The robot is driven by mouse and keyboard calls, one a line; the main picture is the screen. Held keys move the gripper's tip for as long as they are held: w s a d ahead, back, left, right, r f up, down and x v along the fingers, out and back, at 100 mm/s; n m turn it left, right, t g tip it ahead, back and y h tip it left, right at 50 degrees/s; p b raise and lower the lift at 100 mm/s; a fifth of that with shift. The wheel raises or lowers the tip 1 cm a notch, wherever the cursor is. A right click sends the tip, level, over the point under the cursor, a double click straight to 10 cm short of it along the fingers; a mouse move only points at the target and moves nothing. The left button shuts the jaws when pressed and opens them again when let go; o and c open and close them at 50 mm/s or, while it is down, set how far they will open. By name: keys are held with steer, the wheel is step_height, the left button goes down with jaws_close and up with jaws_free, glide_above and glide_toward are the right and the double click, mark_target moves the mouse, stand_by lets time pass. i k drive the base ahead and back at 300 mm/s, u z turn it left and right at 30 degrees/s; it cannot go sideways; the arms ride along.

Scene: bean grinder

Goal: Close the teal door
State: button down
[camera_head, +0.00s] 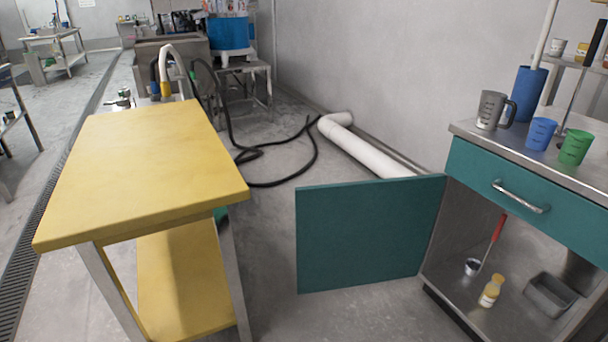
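The teal door (370,235) stands wide open, swung out to the left from the left side of the steel cabinet (455,295) at the right. Its hinged edge meets the cabinet's left front edge, and its free edge is toward the yellow table. The cabinet's lower compartment is exposed. Above it is a teal drawer front (520,200) with a metal handle (520,197), and it looks shut. No handle shows on the visible face of the door. My gripper and arm are not in view.
A yellow-topped table (150,170) stands at the left, with floor between it and the door. Inside the cabinet are a yellow-capped bottle (491,291), a red-handled tool (494,238) and a metal tray (550,297). Cups stand on top. A white pipe (365,152) and black hoses (285,180) lie behind.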

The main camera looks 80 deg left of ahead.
mark_target(362, 233)
steer(key=u, duration=1.05)
steer(key=i, duration=1.15)
steer(key=u, duration=2)
steer(key=i, duration=0.95)
steer(key=u, duration=0.4)
